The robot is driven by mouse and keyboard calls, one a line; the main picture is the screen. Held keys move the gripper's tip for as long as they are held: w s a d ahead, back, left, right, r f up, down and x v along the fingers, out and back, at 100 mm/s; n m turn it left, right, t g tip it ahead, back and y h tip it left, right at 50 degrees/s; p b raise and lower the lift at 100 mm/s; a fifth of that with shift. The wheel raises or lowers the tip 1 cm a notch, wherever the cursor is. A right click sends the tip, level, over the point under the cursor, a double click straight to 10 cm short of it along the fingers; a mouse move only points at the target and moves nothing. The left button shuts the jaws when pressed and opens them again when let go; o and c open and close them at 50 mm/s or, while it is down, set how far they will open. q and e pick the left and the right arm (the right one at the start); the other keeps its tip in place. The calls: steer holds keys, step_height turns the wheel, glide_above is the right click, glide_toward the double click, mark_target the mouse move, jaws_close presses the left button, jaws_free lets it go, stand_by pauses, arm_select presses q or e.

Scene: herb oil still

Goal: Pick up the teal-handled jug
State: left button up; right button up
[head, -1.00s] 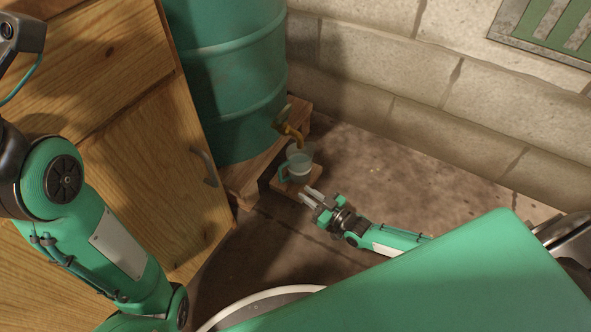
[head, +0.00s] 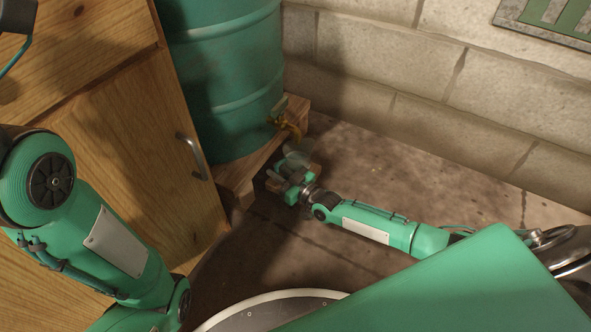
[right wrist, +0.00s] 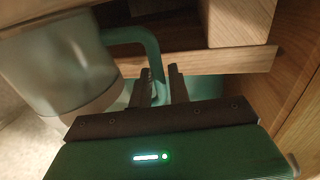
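The jug, with a cloudy see-through body (right wrist: 60,62) and a teal handle (right wrist: 132,36), stands at the left in the right wrist view. In the head view the jug (head: 297,160) is mostly hidden behind my right gripper (head: 285,174), low beside the drum. My right gripper's fingers (right wrist: 161,76) reach up on both sides of the handle's lower part. They look open, with a gap at the right finger; contact at the left finger is unclear. My left arm enters from the left in the head view, but its gripper is not in view.
A brass tap (head: 287,126) on the green drum (head: 225,80) sticks out just above the jug. The drum rests on a wooden stand (head: 238,178). A wooden cabinet (head: 140,150) is at the left and a block wall (head: 400,75) behind. The floor (head: 400,175) to the right is open.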

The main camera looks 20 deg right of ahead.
steer(key=shift+w+a, duration=0.15)
steer(key=shift+w, duration=0.15)
jaws_close()
steer(key=shift+r, duration=0.3)
